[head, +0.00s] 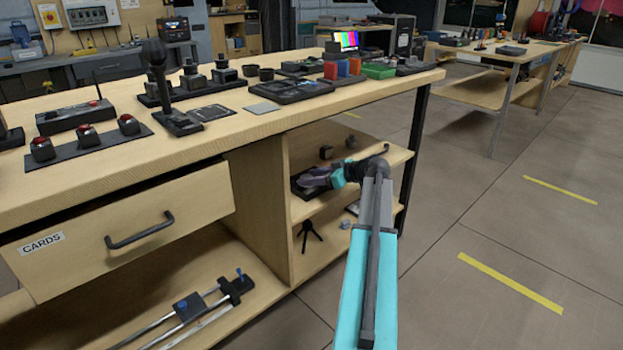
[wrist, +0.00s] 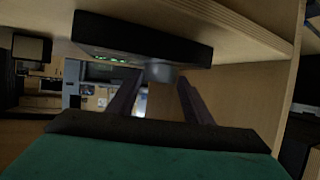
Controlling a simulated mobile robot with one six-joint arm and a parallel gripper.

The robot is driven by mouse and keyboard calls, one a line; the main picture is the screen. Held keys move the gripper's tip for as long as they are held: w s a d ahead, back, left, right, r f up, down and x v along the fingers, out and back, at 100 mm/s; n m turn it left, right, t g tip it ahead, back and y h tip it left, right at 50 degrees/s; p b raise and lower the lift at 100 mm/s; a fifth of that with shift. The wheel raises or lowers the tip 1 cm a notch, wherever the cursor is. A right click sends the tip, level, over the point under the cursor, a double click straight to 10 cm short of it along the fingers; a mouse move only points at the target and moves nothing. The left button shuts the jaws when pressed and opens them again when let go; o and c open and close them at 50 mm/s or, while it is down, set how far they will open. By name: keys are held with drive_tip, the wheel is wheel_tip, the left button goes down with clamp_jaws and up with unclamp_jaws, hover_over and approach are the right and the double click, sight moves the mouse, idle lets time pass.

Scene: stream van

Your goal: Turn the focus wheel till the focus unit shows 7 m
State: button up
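The focus unit is a dark box (wrist: 140,38) with small green lit marks on its face, too small and slanted to read. A short grey round wheel (wrist: 160,73) sticks out of it. In the head view a dark unit (head: 303,187) sits on the open shelf below the bench, partly hidden by my gripper (head: 318,181). In the wrist view my gripper (wrist: 161,82) has its fingers apart, one on either side of the wheel, with a narrow gap seeming to show beside it. I cannot see any firm contact.
The shelf (head: 300,210) is enclosed by a wooden panel on the left and a black table leg on the right. Small blocks (head: 326,152) stand behind the unit. A small black tripod (head: 308,230) stands on the lower shelf. The floor right of the bench is clear.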

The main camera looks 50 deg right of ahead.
drive_tip(key=c, duration=0.6)
drive_tip(key=shift+c, duration=0.2)
drive_tip(key=shift+a+m+h, duration=0.2)
drive_tip(key=shift+m+h, duration=0.3)
drive_tip(key=shift+h, duration=0.1)
drive_tip(key=shift+d+m+h, duration=0.1)
drive_tip(key=shift+m+h, duration=0.3)
drive_tip(key=o, duration=1)
drive_tip(key=p+v, duration=0.1)
drive_tip(key=v, duration=0.3)
drive_tip(key=p+v, duration=0.1)
drive_tip(key=v, duration=0.4)
drive_tip(key=p+v, duration=0.1)
drive_tip(key=v, duration=0.4)
drive_tip(key=shift+f, duration=0.35)
